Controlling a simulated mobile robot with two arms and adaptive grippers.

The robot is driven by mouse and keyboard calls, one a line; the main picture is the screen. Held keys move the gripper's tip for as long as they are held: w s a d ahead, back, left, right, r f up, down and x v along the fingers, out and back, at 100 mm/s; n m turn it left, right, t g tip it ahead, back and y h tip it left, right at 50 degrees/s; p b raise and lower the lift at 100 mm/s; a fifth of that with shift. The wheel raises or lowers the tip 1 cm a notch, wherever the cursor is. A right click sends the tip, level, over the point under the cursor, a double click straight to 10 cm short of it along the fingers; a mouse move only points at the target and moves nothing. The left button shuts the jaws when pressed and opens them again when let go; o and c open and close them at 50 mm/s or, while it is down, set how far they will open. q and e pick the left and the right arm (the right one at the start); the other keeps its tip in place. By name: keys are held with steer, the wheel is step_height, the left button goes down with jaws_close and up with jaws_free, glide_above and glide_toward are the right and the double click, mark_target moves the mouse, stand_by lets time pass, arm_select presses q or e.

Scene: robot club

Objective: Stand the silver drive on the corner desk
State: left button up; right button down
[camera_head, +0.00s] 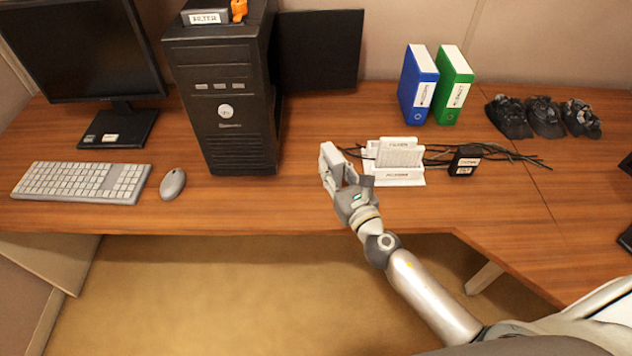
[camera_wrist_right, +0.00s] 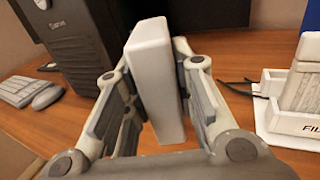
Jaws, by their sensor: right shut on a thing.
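The silver drive (camera_wrist_right: 152,80) is a pale upright block between the fingers of my right gripper (camera_wrist_right: 155,108) in the right wrist view. In the head view my right gripper (camera_head: 341,172) is over the front middle of the brown wooden corner desk (camera_head: 250,208), shut on the drive (camera_head: 334,156). The fingers hide part of the drive. I cannot tell whether its lower end touches the desk. My left gripper is not in view.
A white labelled holder (camera_head: 396,175) stands just right of my right gripper, with black cables and a small black box (camera_head: 464,162) beyond. A black computer tower (camera_head: 222,105), mouse (camera_head: 172,184) and keyboard (camera_head: 82,181) are left. Blue (camera_head: 417,85) and green (camera_head: 453,85) binders stand behind.

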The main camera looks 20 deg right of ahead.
steer(key=w+f+b, duration=0.1)
steer(key=w+a+f+b, duration=0.1)
steer(key=f, duration=0.1)
steer(key=w+a+f+b, duration=0.1)
steer(key=f, duration=0.1)
steer(key=shift+a+f, duration=0.1)
steer(key=shift+a, duration=0.05)
arm_select(q)
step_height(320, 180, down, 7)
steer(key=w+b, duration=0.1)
steer(key=b, duration=0.1)
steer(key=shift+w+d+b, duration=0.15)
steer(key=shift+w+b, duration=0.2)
arm_select(e)
steer(key=shift+w+a+f, duration=0.1)
steer(key=shift+f, duration=0.75)
steer(key=shift+w+a+f, duration=0.1)
steer(key=shift+f, duration=0.75)
steer(key=shift+f, duration=0.2)
steer(key=c, duration=1.2)
jaws_free()
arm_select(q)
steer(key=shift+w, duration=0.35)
